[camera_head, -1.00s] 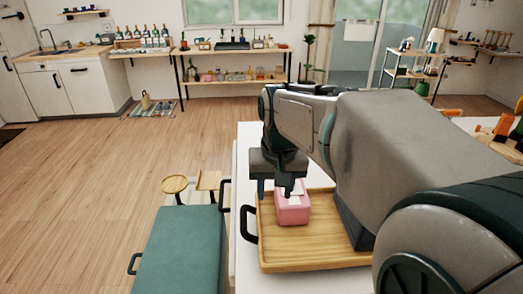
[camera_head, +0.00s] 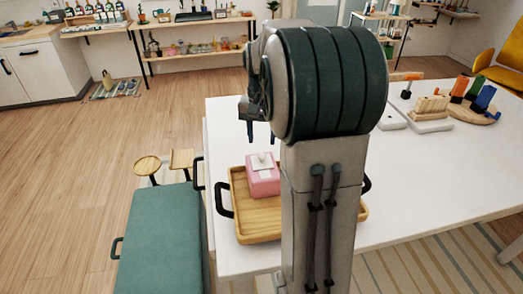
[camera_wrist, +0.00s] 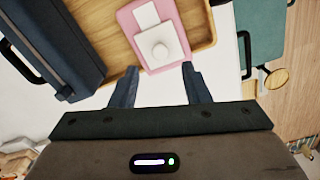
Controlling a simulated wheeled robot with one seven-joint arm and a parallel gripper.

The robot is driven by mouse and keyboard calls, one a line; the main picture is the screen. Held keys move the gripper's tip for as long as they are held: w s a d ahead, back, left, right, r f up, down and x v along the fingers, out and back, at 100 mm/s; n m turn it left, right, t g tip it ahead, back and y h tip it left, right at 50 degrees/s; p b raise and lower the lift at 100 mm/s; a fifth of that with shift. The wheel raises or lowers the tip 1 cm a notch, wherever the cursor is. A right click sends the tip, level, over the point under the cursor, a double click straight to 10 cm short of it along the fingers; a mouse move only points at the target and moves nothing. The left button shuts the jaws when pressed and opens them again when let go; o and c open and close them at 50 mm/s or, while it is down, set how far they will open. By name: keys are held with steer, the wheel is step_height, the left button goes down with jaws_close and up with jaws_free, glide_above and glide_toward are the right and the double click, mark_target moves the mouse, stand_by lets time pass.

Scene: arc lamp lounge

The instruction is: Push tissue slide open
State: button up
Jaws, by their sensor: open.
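The pink tissue box (camera_head: 263,187) stands on a wooden tray (camera_head: 255,222) with black handles, on a white table. A white slide with a round knob (camera_head: 262,160) lies on its top; a white strip shows beside it. In the wrist view, the pink box (camera_wrist: 131,28) is at the top centre, with the white slide and knob (camera_wrist: 160,50) facing me. My gripper (camera_head: 261,138) is open and empty, above and behind the box in the head view. In the wrist view, my open fingers (camera_wrist: 160,84) point towards the box's near edge, with no contact visible.
A teal bench (camera_head: 165,240) and small wooden stools (camera_head: 147,165) stand left of the table (camera_head: 400,190). Brushes in a block (camera_head: 432,107) and coloured items on a round wooden board (camera_head: 490,116) are at the table's far right. My arm hides part of the tray.

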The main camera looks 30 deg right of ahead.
mark_target(262, 155)
step_height(262, 155, down, 6)
steer(key=shift+f, duration=0.1)
